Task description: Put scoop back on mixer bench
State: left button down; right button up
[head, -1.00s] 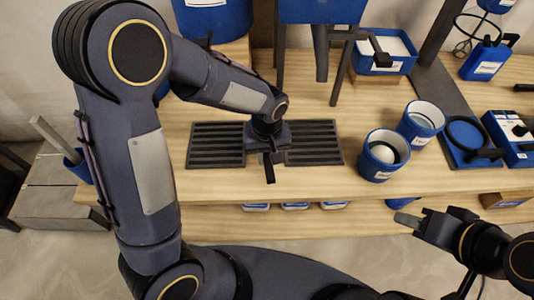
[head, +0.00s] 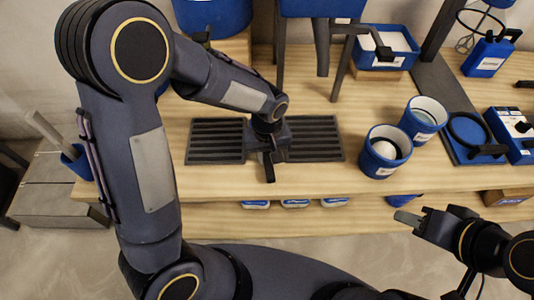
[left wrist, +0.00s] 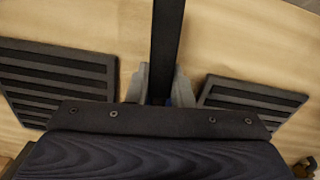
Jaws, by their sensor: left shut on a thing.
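The mixer bench (head: 320,178) is a pale wooden bench across the head view. My left gripper (head: 268,157) is over its front part, between two dark slotted mats. It is shut on a dark, straight bar, which I take as the scoop's handle (head: 269,172); its end points toward the bench's front edge. In the left wrist view the bar (left wrist: 166,45) runs up between the grey fingers (left wrist: 160,88), with a trace of blue behind them. The scoop's bowl is hidden, and I cannot tell whether it touches the bench. My right gripper (head: 408,218) is in front of the bench; its opening is unclear.
The slotted mats (head: 215,143) (head: 316,140) flank my left gripper. Blue buckets (head: 385,151) (head: 423,118), a blue tray (head: 385,48) and a blue box (head: 513,130) stand to the right. A dark frame stands behind. The bench's front strip is bare.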

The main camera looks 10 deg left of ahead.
pick_arm(q)
jog(key=shift+f, duration=0.1)
jog(key=c, duration=1.2)
grip_release()
notch_tip(320, 180, up, 8)
jog(key=shift+f+p, duration=0.1)
jog(key=shift+p, duration=0.9)
jog(key=s+a+r+m+t+h, duration=0.1)
jog(key=s+a+r+t+h, duration=0.15)
jog(key=s+a+r, duration=0.4)
jog(key=s+a+r+m+t+h, duration=0.1)
jog(key=s+a+r+m+t, duration=0.15)
jog(key=s, duration=0.75)
notch_tip(320, 180, up, 16)
jog(key=p, duration=1.6)
jog(key=shift+a+r+t, duration=0.15)
jog(key=shift+a+t, duration=0.15)
jog(key=shift+a, duration=0.05)
